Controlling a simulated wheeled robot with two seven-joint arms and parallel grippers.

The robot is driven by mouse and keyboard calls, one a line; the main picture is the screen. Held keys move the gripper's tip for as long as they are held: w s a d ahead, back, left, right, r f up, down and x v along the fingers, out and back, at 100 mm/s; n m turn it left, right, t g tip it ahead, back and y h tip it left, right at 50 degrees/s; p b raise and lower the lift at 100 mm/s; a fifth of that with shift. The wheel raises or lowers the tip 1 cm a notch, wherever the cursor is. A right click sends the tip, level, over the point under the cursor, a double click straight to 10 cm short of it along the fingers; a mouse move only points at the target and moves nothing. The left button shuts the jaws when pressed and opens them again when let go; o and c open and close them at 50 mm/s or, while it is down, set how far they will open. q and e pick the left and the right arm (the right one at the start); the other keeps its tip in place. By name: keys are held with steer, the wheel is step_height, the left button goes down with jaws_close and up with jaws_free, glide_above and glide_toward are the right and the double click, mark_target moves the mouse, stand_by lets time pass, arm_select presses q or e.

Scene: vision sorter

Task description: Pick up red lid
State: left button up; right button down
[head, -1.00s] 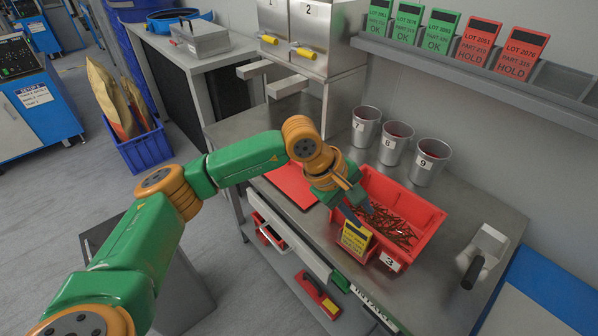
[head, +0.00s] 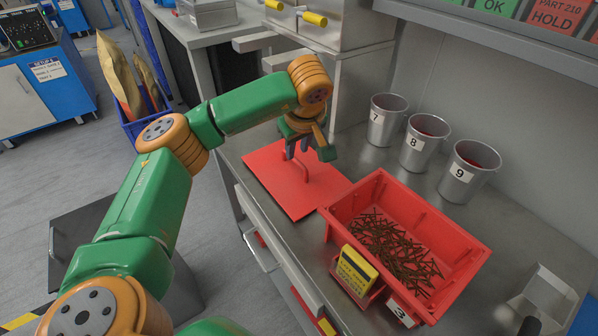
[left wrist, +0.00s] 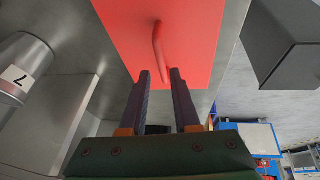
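The red lid (head: 278,191) is a flat red panel lying on the steel bench, left of the red bin. It has a thin red bar handle (head: 296,160) standing up from it. In the left wrist view the lid (left wrist: 197,30) and its handle (left wrist: 158,48) lie ahead of the fingers. My left gripper (head: 297,150) is over the lid at the handle. Its two fingers (left wrist: 160,78) are apart, with the handle's near end in line with the gap between them. I cannot tell whether they touch it. My right gripper is not in view.
A red bin (head: 450,243) numbered 3 holds many screw-like pieces, with a yellow device (head: 355,270) at its front. Metal cups 7 (head: 384,122), 8 (head: 422,142) and 9 (head: 466,172) stand behind. A steel dispenser (head: 352,75) stands beyond the lid.

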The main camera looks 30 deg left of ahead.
mark_target(295, 158)
arm_select(q)
steer(key=p+x, duration=0.1)
steer(key=x, duration=0.5)
steer(key=shift+a+f, duration=0.1)
steer(key=shift+a, duration=0.1)
steer(key=shift+s+d, duration=0.1)
jaws_close()
